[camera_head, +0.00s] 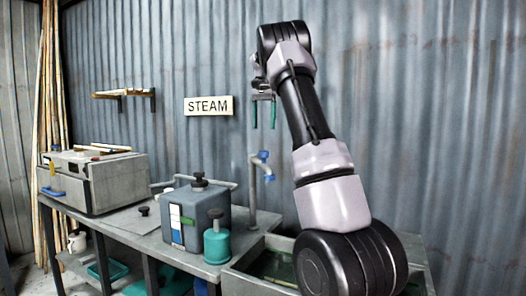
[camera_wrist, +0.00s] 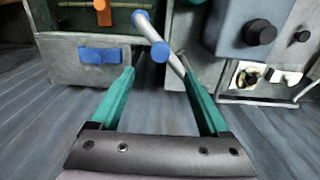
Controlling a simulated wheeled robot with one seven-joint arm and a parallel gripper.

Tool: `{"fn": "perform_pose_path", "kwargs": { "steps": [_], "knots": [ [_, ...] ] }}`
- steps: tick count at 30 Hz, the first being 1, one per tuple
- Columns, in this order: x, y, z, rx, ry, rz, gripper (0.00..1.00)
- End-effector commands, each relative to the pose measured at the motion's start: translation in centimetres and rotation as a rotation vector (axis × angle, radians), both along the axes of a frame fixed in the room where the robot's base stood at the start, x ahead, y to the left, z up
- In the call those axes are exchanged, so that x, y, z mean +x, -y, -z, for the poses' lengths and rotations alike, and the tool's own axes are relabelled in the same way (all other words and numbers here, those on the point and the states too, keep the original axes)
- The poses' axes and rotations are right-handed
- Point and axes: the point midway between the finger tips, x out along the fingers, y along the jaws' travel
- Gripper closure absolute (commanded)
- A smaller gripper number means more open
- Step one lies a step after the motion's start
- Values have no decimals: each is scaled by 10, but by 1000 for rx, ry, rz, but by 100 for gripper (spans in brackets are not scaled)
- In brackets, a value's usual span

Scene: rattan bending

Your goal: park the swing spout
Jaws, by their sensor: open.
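The swing spout is a grey pipe (camera_head: 253,188) standing at the right end of the bench, with a bent top and blue parts (camera_head: 263,156). In the wrist view the spout (camera_wrist: 150,30) is a pale pipe with blue ends, between and beyond the fingers. My gripper (camera_head: 263,122) has green fingers. They hang pointing down, above the spout in the head view, apart from each other. In the wrist view my gripper (camera_wrist: 159,73) is open and nothing is held. Whether a finger touches the pipe cannot be told, but a gap seems to show.
A blue-grey tank (camera_head: 190,212) with a black knob stands left of the spout, beside a green canister (camera_head: 217,245). A grey box (camera_head: 110,180) with a blue handle is farther left. A trough (camera_head: 250,283) lies at lower right. A STEAM sign (camera_head: 209,106) hangs on the corrugated wall.

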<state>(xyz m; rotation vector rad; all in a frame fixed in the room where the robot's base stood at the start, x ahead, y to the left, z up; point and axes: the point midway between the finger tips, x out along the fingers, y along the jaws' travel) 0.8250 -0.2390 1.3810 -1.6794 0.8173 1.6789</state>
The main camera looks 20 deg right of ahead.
Motion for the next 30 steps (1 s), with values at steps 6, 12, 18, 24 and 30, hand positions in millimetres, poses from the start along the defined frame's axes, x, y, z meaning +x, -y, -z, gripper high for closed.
{"fn": "perform_pose_path", "kwargs": {
  "steps": [6,12,18,24,30],
  "knots": [
    [0,0,25,1,-6,0,21],
    [0,-1,64,1,-4,0,21],
    [1,0,94,0,-3,0,21],
    [1,0,107,-1,-1,1,21],
    [1,0,108,-1,-1,1,21]
  ]
}}
